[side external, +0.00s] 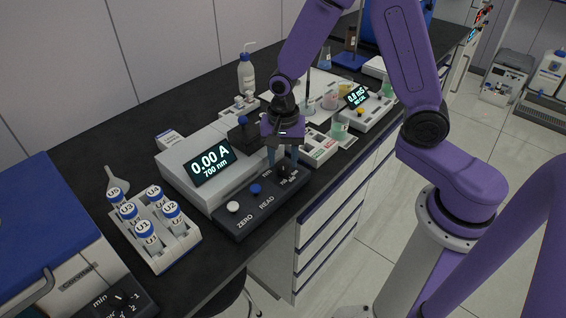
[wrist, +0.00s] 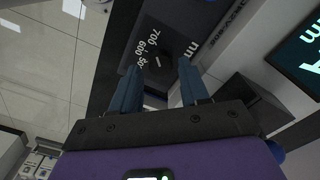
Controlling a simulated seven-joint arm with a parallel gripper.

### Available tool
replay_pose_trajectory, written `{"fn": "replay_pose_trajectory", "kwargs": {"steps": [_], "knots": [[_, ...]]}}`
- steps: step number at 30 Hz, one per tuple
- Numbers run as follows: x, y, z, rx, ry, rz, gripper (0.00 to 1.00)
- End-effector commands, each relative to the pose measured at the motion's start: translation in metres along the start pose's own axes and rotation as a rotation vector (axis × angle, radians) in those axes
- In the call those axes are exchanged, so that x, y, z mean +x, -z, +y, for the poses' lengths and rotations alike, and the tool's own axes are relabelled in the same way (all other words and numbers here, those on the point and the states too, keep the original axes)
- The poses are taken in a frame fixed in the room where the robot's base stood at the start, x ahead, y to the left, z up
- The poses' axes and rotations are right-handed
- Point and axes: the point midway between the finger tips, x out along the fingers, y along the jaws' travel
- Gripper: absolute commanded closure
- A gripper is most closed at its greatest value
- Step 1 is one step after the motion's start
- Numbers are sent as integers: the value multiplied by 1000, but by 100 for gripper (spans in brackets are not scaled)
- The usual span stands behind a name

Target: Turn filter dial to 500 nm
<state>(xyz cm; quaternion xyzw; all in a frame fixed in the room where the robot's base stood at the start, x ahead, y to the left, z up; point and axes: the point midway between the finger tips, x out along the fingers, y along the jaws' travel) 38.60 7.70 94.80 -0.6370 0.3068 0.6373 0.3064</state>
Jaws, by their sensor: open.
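The photometer (side external: 205,160) is a light grey box whose display (side external: 211,168) reads 0.00 A and 700 nm. Its black control panel (side external: 240,222) carries a white ZERO button, a blue READ button and the dark filter dial (side external: 284,171) at the right end. In the wrist view the dial (wrist: 160,66) shows a short white mark, with the numbers 700, 600 and a partly hidden 500 along one side. My gripper (side external: 283,162) is open just above the dial, pointing down. In the wrist view its two blue fingers (wrist: 161,76) lie either side of the dial; contact cannot be told.
A rack (side external: 165,245) of blue-capped vials stands left of the panel. A second meter (side external: 362,110), beakers and a wash bottle (side external: 246,72) stand farther back. The bench's front edge runs close to the panel.

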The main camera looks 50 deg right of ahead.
Motion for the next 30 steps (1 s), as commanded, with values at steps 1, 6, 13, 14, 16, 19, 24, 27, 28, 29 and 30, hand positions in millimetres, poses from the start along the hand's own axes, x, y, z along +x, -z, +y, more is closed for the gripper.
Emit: {"fn": "replay_pose_trajectory", "kwargs": {"steps": [1,6,13,14,16,19,24,27,28,29,30], "knots": [[6,0,0,-1,-3,-1,55],[19,0,0,0,-2,-1,55],[24,0,0,0,0,0,55],[24,0,0,0,0,0,55],[24,0,0,0,1,0,55],[24,0,0,0,1,0,58],[24,0,0,0,1,0,96],[24,0,0,-2,1,0,96],[24,0,0,-3,1,0,96],[24,0,0,-6,1,0,96],[24,0,0,-11,1,0,96]]}}
